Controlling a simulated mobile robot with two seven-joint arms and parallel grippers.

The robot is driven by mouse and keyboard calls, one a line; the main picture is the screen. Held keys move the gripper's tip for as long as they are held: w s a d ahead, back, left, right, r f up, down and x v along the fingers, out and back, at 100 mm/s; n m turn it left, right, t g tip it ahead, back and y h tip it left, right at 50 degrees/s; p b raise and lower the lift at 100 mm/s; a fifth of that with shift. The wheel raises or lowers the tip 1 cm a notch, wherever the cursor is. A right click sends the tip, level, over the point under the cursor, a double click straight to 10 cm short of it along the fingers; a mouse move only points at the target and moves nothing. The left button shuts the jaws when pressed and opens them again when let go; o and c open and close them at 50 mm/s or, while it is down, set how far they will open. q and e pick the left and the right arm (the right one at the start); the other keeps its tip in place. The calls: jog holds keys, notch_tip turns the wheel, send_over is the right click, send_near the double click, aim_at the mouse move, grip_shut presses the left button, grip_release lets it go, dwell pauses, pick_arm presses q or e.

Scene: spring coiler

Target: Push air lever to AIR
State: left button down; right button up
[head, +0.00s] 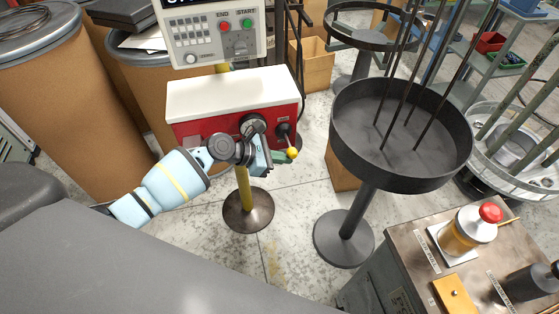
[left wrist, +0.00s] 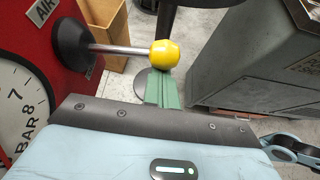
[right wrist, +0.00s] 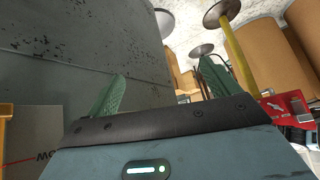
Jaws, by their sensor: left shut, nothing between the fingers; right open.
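The air lever is a metal rod with a yellow ball knob (head: 293,153), coming out of a black boss on the front of the red box (head: 190,131). In the left wrist view the yellow knob (left wrist: 165,54) is at upper centre, with the rod running left to the boss below a partly cut-off AIR label (left wrist: 42,10). My left gripper (head: 285,156) is shut and empty, its green fingertips (left wrist: 165,88) right beside the knob; I cannot tell whether they touch. My right gripper (right wrist: 160,88) is open and empty, away from the lever near a grey cabinet.
A pressure gauge (left wrist: 18,108) sits left of the lever. A control panel (head: 215,35) stands above the red box. A round black tray stand (head: 400,165) with upright rods is to the right.

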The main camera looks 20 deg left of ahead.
pick_arm(q)
notch_tip(320, 180, up, 2)
jog(key=shift+w+r+n+g+h+p, duration=0.1)
jog(key=shift+r+n+g+h+p, duration=0.1)
jog(key=shift+n+g+p, duration=0.25)
jog(key=shift+r+n+g+h+p, duration=0.1)
jog(key=shift+n+g+h+p, duration=0.15)
jog(key=shift+n+p, duration=0.25)
pick_arm(e)
jog(key=shift+w+d+r, duration=0.15)
jog(key=shift+w+r, duration=0.05)
jog(key=shift+r, duration=0.4)
jog(key=shift+w+d+r, duration=0.1)
jog(key=shift+w+r, duration=0.05)
jog(key=shift+r, duration=0.45)
pick_arm(q)
jog(key=shift+a, duration=0.1)
pick_arm(e)
jog(key=shift+w+r, duration=0.2)
jog(key=shift+w, duration=0.1)
jog(key=shift+w, duration=0.1)
